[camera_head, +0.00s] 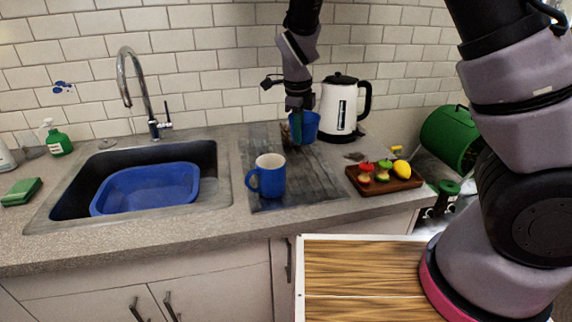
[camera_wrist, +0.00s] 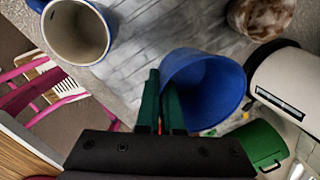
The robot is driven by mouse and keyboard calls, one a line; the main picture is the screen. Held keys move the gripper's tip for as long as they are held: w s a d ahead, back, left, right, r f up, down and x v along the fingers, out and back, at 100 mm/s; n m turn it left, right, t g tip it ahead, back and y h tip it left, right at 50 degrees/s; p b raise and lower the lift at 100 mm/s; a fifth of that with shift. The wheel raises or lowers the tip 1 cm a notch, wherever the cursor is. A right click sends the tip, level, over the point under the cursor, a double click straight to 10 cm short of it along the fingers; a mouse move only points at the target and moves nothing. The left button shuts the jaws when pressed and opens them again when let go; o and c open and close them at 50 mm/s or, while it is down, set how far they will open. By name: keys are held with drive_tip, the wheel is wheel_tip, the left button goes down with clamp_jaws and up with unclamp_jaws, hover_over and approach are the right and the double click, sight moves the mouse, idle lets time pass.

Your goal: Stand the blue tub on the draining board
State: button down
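The blue tub (camera_head: 310,124) is at the back of the counter, beside the kettle; it also shows in the wrist view (camera_wrist: 215,85), its open mouth in sight. My gripper (camera_head: 297,128) points down at the tub's left side. In the wrist view the green fingers (camera_wrist: 162,92) are close together at the tub's near rim and look shut on its wall; the exact contact is partly hidden. The draining board (camera_head: 300,188) is the dark ribbed area right of the sink. The tub is over or near its back right edge; I cannot tell whether it touches the surface.
A blue mug (camera_head: 268,180) stands on the draining board's left front. A white kettle (camera_head: 338,108) is right of the tub. A brown mottled pot (camera_wrist: 262,14) is close by. A wooden board with fruit (camera_head: 388,185) lies right. A blue basin (camera_head: 150,190) sits in the sink.

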sight(297, 174)
drive_tip(key=f, duration=1)
drive_tip(key=shift+s+a, duration=0.15)
drive_tip(key=shift+a, duration=0.05)
drive_tip(key=c, duration=1.1)
unclamp_jaws()
drive_tip(key=shift+f, duration=0.1)
